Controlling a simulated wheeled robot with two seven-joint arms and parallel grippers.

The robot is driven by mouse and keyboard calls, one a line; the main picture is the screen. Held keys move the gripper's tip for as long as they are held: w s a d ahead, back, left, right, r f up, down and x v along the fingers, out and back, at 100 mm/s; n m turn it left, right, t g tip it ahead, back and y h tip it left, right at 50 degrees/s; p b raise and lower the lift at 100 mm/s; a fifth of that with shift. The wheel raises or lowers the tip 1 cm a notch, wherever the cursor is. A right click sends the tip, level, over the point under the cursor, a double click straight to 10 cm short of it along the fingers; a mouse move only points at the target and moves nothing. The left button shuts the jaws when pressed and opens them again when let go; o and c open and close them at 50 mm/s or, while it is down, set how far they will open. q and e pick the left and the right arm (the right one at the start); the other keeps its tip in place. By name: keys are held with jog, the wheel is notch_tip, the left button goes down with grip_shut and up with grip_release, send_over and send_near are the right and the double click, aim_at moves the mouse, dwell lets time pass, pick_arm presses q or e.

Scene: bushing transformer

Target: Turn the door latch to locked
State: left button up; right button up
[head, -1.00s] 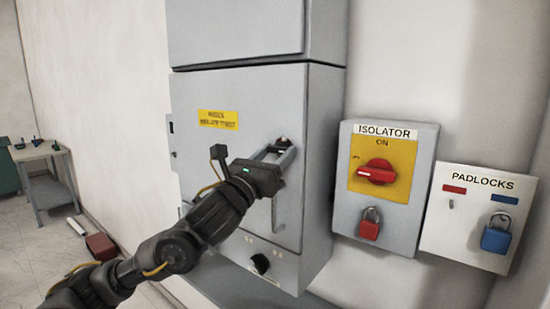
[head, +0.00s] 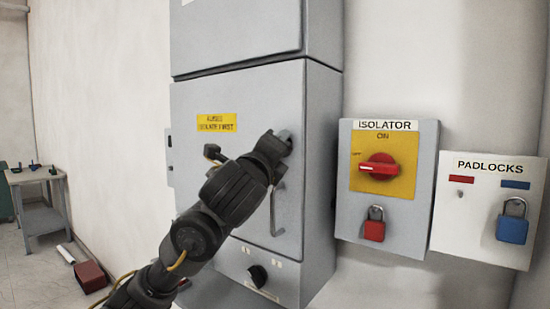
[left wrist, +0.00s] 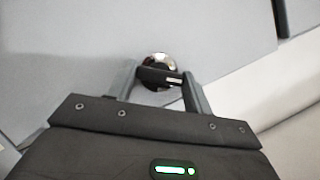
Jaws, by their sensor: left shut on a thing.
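The door latch (left wrist: 160,76) shows in the left wrist view as a short black bar on a shiny round base on the grey cabinet door (left wrist: 60,55). My left gripper (left wrist: 162,80) is shut on this latch, one finger at each end of the bar. In the head view the left gripper (head: 285,140) is at the right side of the cabinet door (head: 205,180), and it hides the latch there. A long grey door handle (head: 278,210) hangs just below the gripper. My right gripper is not in view.
Right of the cabinet are an isolator box (head: 345,215) with a red rotary switch (head: 379,167) and red padlock (head: 374,230), and a padlocks board (head: 455,225) with a blue padlock (head: 512,228). A black knob (head: 258,275) sits below the door. A small table (head: 40,178) stands far left.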

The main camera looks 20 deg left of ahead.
pick_arm(q)
jog(key=shift+d+r+n+g+y+p, duration=0.15)
jog(key=shift+n+g+y+p, duration=0.4)
jog(key=shift+n, duration=1.4)
jog(key=shift+a+r+n+g+y+p, duration=0.15)
jog(key=shift+n+g+p, duration=0.65)
jog(key=shift+n, duration=1.15)
jog(key=shift+f, duration=0.1)
jog(key=o, duration=1)
jog(key=shift+d, duration=0.1)
jog(key=shift+s, duration=0.1)
jog(key=s+p, duration=0.8)
jog(key=s, duration=0.2)
jog(key=shift+s, duration=0.25)
